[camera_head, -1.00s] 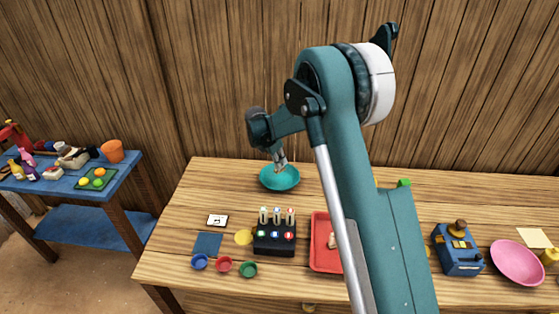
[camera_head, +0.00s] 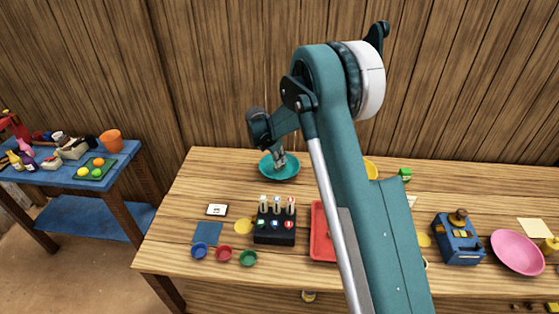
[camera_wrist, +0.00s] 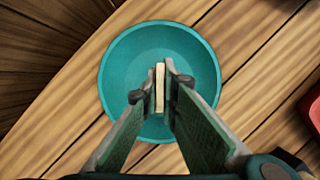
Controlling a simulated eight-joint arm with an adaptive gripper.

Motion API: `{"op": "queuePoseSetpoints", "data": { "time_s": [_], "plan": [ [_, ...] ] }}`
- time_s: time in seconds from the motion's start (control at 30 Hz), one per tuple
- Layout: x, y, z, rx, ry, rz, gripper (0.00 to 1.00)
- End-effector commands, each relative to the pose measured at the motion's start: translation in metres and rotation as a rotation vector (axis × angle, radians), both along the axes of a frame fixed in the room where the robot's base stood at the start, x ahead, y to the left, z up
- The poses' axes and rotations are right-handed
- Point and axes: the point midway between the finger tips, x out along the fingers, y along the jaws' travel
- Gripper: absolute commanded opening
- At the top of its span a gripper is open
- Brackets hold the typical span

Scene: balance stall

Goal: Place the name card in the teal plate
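The teal plate (camera_head: 266,174) is a round, shallow bowl-like dish near the back edge of the table. It fills the middle of the wrist view (camera_wrist: 120,72). My gripper (camera_head: 281,164) points down over it. In the wrist view, its fingers (camera_wrist: 161,90) are shut on a thin pale slab, which I take to be the name card (camera_wrist: 160,86). The card is seen edge-on, upright between the fingertips, and lies within the plate's outline. Its face is hidden. I cannot tell whether it touches the plate.
A small white-and-black card (camera_head: 217,210) lies at the table's left. A black rack (camera_head: 274,235) with several tubes and a red tray (camera_head: 320,240) stand in front of the plate. A blue device (camera_head: 457,240) and pink plate (camera_head: 516,252) are at the right.

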Motion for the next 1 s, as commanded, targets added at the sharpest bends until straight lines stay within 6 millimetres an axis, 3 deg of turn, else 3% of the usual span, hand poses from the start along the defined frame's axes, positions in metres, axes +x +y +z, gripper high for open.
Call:
{"op": "queuePoseSetpoints", "data": {
  "time_s": [0.07, 0.23, 1.0],
  "plan": [
    [0.0000, 0.0000, 0.0001, 0.000, 0.000, 0.000, 0.00],
    [0.0001, 0.0000, 0.0001, 0.000, 0.000, 0.000, 0.22],
    [0.0001, 0.0001, 0.0047, 0.000, 0.000, 0.000, 0.22]
  ]
}}
